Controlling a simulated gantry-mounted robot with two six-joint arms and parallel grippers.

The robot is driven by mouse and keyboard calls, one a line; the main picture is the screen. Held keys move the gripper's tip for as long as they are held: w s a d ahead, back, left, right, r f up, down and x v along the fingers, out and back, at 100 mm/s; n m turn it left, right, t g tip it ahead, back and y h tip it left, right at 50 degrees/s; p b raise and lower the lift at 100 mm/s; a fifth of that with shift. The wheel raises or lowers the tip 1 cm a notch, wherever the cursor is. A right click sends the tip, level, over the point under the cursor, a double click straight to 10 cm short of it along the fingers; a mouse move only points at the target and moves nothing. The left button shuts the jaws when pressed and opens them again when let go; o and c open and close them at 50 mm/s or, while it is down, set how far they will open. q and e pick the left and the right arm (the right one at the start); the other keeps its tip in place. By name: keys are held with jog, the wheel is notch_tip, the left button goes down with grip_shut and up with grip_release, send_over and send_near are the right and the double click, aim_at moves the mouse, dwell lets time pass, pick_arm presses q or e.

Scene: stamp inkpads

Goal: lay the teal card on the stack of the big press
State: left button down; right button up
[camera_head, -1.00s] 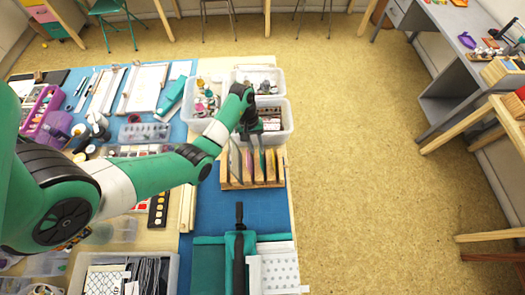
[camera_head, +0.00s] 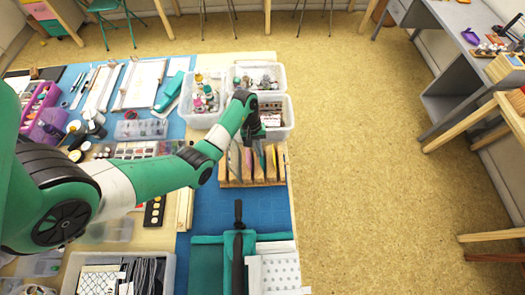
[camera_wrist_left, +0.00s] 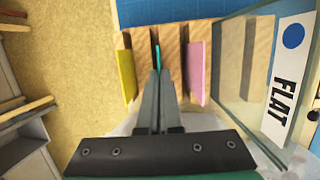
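The teal card (camera_wrist_left: 157,57) stands on edge in a slot of the wooden rack (camera_wrist_left: 139,45), between a yellow card (camera_wrist_left: 126,76) and a pink card (camera_wrist_left: 197,72). My left gripper (camera_wrist_left: 158,75) points down at the teal card, with its narrow fingers close together in line with the card's edge. The fingers hide part of the card, so I cannot tell whether they grip it. In the head view my left gripper (camera_head: 257,147) is over the rack (camera_head: 238,184). A teal press (camera_head: 210,265) with a black bar stands at the front. My right gripper is not in view.
Clear bins (camera_head: 287,113) with small items stand just behind the rack. Blue mat (camera_head: 215,208) is bare between rack and press. A clear panel with a FLAT label (camera_wrist_left: 285,82) is close on the right in the wrist view.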

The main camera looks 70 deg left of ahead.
pick_arm(q)
notch_tip(320, 180, up, 7)
jog(key=s+p, duration=0.1)
jog(key=p, duration=0.6)
jog(key=shift+a+r, duration=0.15)
jog(key=shift+a, duration=0.05)
jog(key=shift+s, duration=0.1)
notch_tip(320, 180, up, 15)
jog(key=p, duration=1.5)
jog(key=shift+r, duration=0.15)
